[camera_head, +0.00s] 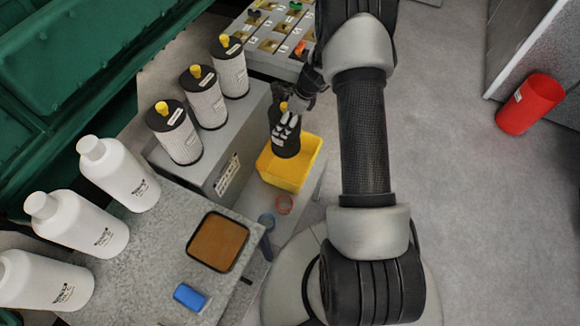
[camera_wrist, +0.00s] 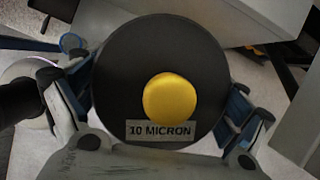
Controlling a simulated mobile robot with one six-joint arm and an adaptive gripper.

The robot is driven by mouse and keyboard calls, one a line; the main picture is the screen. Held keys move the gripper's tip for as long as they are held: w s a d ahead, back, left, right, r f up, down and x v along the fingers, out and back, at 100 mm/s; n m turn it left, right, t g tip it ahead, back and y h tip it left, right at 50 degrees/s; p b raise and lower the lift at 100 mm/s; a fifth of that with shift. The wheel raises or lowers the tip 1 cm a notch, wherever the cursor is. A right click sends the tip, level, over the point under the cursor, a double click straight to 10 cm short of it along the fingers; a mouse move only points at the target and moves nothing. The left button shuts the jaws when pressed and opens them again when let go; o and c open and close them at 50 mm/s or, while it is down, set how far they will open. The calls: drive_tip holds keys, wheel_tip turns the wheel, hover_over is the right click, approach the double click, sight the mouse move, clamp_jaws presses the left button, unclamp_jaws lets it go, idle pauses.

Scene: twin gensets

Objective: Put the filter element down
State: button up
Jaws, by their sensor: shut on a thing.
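My gripper (camera_head: 288,124) is shut on a filter element (camera_head: 286,147). It holds the element upright at the back part of a yellow bin (camera_head: 292,172). The element's lower end overlaps the bin's opening in the head view, and I cannot tell whether it touches the bin's floor. In the wrist view the element's round black cap (camera_wrist: 125,85) has a yellow knob and a "10 MICRON" label. My gripper's fingers (camera_wrist: 160,105) lie on both sides of the cap. The yellow bin does not show clearly in the wrist view.
Several white pleated filters with black caps (camera_head: 206,97) stand on a grey box (camera_head: 215,155) left of the bin. White bottles (camera_head: 118,172), a brown-topped tray (camera_head: 218,241) and a blue block (camera_head: 190,297) are nearer.

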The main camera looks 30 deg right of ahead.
drive_tip(key=d+f+m+b, duration=0.1)
drive_tip(key=f, duration=0.4)
drive_tip(key=d+f+m+h+b, duration=0.1)
drive_tip(key=d+f+b, duration=0.1)
drive_tip(key=f, duration=0.4)
drive_tip(key=d+f+m+b, duration=0.1)
drive_tip(key=f+m+b, duration=0.1)
drive_tip(key=f, duration=0.4)
drive_tip(key=shift+d+t, duration=0.35)
drive_tip(key=shift+t, duration=0.05)
drive_tip(key=shift+f+b, duration=0.65)
drive_tip(key=shift+f, duration=1.75)
drive_tip(key=shift+f, duration=0.15)
drive_tip(key=o, duration=1.6)
drive_tip(key=shift+o, duration=0.8)
